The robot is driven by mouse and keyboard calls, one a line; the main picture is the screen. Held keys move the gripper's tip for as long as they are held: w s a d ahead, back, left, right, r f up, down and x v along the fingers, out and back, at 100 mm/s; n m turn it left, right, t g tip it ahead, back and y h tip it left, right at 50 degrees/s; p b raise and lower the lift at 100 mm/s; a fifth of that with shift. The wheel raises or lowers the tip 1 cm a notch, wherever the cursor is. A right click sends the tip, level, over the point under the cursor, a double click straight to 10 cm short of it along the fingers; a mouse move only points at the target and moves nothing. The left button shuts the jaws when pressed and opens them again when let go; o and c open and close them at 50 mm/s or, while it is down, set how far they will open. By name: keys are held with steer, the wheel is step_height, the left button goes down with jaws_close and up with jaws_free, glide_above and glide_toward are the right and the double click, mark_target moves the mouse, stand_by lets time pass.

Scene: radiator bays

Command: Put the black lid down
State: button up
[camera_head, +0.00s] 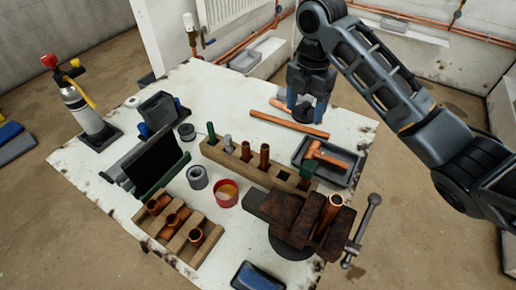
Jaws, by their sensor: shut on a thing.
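My gripper (305,104) points down over the far right part of the white table, with its blue fingers on either side of a small dark round piece. This piece appears to be the black lid (304,113), partly hidden by the fingers. The gripper is shut on it. I cannot tell whether the lid touches the tabletop or is just above it. An open red tin (226,194) with orange-brown contents stands near the table's middle.
Copper pipes (290,124) lie close to the gripper. Nearby are a dark tray (343,176) holding copper fittings, a wooden block (222,156) with upright tools, and a rusty vise (290,212). A gas torch (82,110) stands left. Bare tabletop shows at the back (215,88).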

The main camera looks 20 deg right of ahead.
mark_target(303, 113)
step_height(303, 113, down, 4)
steer(key=b, duration=0.2)
steer(key=shift+b, duration=0.3)
steer(key=shift+w+a, duration=0.1)
steer(key=shift+a, duration=0.05)
steer(key=w+a+f, duration=0.2)
steer(key=a, duration=0.1)
steer(key=w+a+f, duration=0.2)
steer(key=a, duration=0.1)
steer(key=w+a+f, duration=0.2)
steer(key=w+f, duration=0.1)
steer(key=shift+a+p, duration=0.3)
steer(key=shift+a, duration=0.1)
steer(key=shift+f, duration=1.95)
steer(key=shift+f, duration=0.2)
steer(key=o, duration=1)
steer(key=shift+r, duration=0.1)
